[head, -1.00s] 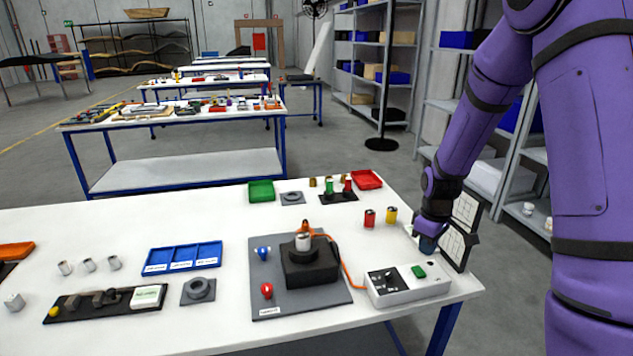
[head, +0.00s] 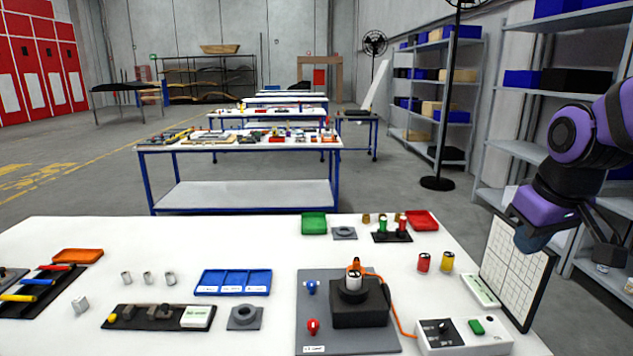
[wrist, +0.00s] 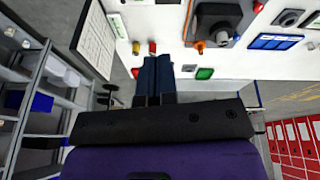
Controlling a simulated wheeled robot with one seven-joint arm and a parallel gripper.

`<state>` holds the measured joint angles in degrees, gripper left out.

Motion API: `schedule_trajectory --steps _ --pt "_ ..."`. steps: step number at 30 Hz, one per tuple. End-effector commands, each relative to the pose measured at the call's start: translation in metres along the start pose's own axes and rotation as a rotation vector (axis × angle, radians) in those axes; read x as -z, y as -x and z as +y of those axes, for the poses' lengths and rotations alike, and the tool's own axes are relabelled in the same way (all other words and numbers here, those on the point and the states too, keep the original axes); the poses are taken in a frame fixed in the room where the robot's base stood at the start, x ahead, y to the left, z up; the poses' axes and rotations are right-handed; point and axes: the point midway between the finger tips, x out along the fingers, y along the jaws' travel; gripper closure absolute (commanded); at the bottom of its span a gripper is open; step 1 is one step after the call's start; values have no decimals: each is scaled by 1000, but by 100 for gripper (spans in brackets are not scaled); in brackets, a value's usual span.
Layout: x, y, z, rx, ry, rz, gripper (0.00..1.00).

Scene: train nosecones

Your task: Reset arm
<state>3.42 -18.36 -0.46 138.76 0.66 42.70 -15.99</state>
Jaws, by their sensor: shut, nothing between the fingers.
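My purple arm is at the right of the head view, with my gripper (head: 533,240) raised beside the white gridded board (head: 517,268) at the table's right end. In the wrist view my gripper (wrist: 157,75) shows its two dark blue fingers together, with nothing between them. The fingers point over the white table (head: 215,270).
On the table are a grey plate with a black fixture (head: 358,308), a control box (head: 463,338), red (head: 423,262) and yellow (head: 447,262) cylinders, a blue tray (head: 233,282) and a green tray (head: 314,223). Shelves (head: 550,120) stand at the right. The floor at left is open.

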Motion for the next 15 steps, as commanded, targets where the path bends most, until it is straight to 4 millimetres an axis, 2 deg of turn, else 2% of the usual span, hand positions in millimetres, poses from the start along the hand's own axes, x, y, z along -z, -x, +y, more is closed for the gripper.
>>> schedule_trajectory --steps 1,6,9,15 --pt "-8 13 -5 -4 -15 23 100" --pt "-38 47 -20 -10 -85 79 100" --pt "-56 63 -27 -10 -124 111 100" --pt "-84 82 -38 -8 -185 154 100"
